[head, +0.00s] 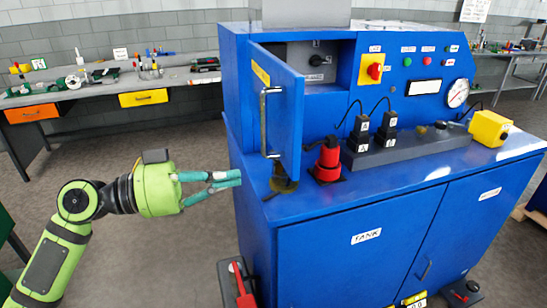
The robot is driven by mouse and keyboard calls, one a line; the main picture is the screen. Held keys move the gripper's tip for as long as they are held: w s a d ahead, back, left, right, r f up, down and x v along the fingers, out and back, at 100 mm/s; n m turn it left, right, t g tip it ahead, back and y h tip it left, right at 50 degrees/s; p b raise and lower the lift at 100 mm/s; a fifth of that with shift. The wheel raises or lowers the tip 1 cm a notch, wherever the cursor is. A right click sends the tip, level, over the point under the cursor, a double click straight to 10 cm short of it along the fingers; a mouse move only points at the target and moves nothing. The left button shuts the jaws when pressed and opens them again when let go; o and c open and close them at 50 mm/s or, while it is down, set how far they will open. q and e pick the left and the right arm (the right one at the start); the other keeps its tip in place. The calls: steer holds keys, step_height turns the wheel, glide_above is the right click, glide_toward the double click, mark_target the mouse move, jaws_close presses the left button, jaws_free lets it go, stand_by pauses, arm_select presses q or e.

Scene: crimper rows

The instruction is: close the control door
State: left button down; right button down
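The blue control door (275,115) stands swung open at the upper left of the blue machine, with a long silver handle (265,122) on the face turned toward the left. Behind it the grey compartment (315,62) with a black knob shows. My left gripper (238,179) comes in from the left, to the left of the door and below its handle. Its teal-tipped fingers lie close together in this view and point right, and I cannot tell how far apart they are. Nothing shows held in them. My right gripper is not in view.
A yellow box (490,128) sits at the ledge's right end. A workbench (100,88) stands behind left. The floor around my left arm is clear.

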mark_target(290, 168)
arm_select(q)
steer(key=p+x, duration=0.1)
steer(key=x, duration=0.1)
steer(key=p+x, duration=0.1)
steer(key=x, duration=0.1)
steer(key=p+x, duration=0.1)
steer(key=x, duration=0.1)
steer(key=shift+d+r+p, duration=0.25)
steer(key=shift+d+p, duration=0.05)
steer(key=shift+p, duration=0.1)
steer(key=shift+w+d+f+p, duration=0.2)
steer(key=shift+w+d+p, duration=0.15)
steer(key=shift+d, duration=0.25)
steer(key=shift+d+f, duration=0.1)
steer(key=shift+d, duration=0.05)
